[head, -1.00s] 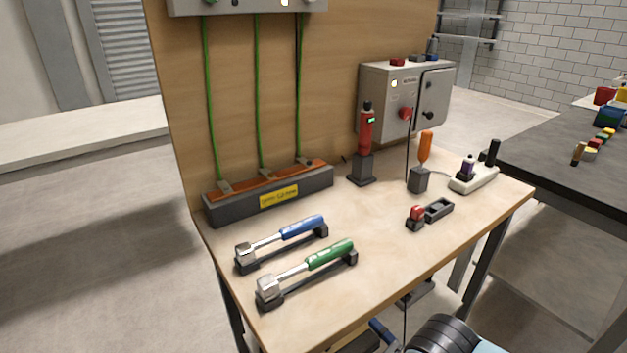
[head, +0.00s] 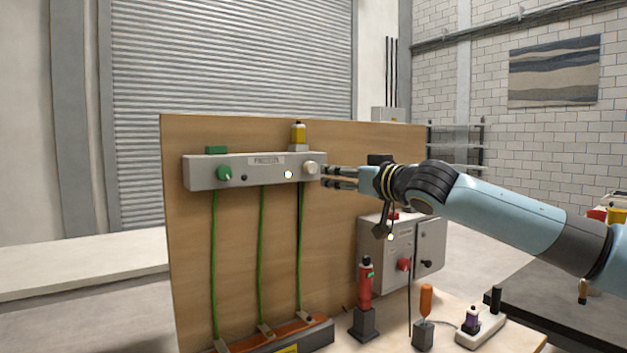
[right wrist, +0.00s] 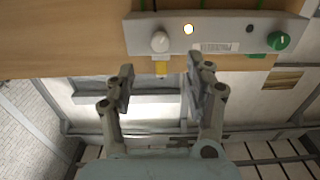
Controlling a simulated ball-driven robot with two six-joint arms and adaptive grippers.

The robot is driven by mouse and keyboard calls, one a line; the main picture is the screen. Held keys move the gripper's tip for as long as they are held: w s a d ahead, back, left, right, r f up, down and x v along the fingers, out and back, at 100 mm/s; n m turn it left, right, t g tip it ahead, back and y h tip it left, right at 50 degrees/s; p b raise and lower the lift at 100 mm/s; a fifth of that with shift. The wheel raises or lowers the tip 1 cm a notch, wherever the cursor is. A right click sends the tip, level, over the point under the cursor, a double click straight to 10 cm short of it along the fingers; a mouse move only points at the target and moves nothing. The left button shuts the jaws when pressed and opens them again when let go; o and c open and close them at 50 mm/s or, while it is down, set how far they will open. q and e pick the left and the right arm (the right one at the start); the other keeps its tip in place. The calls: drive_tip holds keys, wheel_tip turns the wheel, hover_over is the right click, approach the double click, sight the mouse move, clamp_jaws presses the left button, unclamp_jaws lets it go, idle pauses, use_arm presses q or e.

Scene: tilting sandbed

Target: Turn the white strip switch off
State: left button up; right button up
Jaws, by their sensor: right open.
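A pale grey strip panel (head: 255,172) runs along the upper part of the wooden board, with a white knob (head: 310,168) at its right end, a lit white lamp (head: 288,174) and a green knob (head: 224,173) at its left. My right gripper (head: 326,177) is open beside the white knob, its fingers pointing left at it. In the right wrist view, the white knob (right wrist: 160,42) lies just beyond and roughly between the spread fingertips (right wrist: 160,74), apart from them. The lamp (right wrist: 188,29) glows there too. My left gripper is out of view.
Below are a grey control box (head: 430,245), a red tool (head: 365,285), an orange-handled screwdriver (head: 426,300) and a white power strip (head: 482,328) on the bench.

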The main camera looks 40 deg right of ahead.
sight(313, 169)
drive_tip(key=w, duration=0.3)
drive_tip(key=w+p, duration=0.1)
drive_tip(key=w, duration=0.3)
drive_tip(key=w+p, duration=0.1)
drive_tip(key=w, duration=0.3)
drive_tip(key=shift+d+r, duration=0.2)
drive_tip(key=shift+d, duration=0.15)
drive_tip(key=shift+s, duration=0.1)
clamp_jaws()
